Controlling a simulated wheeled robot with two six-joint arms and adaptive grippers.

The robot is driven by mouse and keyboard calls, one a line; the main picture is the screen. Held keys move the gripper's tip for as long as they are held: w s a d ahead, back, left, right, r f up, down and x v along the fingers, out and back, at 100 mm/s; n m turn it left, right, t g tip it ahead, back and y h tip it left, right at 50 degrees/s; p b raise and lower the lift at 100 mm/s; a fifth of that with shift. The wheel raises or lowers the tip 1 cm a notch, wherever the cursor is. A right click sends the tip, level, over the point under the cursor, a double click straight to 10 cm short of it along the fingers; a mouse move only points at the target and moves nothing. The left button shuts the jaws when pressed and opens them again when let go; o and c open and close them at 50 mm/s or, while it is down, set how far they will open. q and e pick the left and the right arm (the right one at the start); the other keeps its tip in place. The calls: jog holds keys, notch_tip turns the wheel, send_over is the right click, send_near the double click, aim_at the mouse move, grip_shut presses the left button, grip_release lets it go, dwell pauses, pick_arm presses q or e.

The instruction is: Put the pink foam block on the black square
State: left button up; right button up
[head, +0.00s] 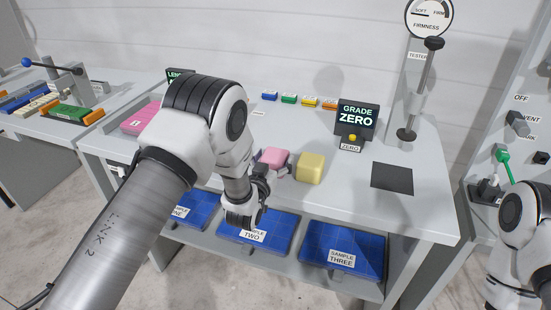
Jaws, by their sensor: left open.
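The pink foam block (274,158) lies on the light grey table, just left of a yellow block (310,167). The black square (392,178) lies flat and bare on the right part of the same table. My left gripper (263,173) is open, right at the near left side of the pink block. Its fingers are small and partly hidden, so I cannot tell whether they touch the block or sit around it. My right arm shows at the lower right edge, but its gripper is out of view.
A "GRADE ZERO" display (357,118) with a yellow button stands behind the black square. The firmness tester (418,90) rises at the back right. Blue sample trays (343,245) sit on the shelf below. The tabletop between the yellow block and black square is clear.

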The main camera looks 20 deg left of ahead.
pick_arm(q)
jog(key=shift+w+f, duration=0.1)
jog(key=shift+w, duration=0.35)
jog(key=c, duration=0.5)
jog(key=shift+c, duration=0.3)
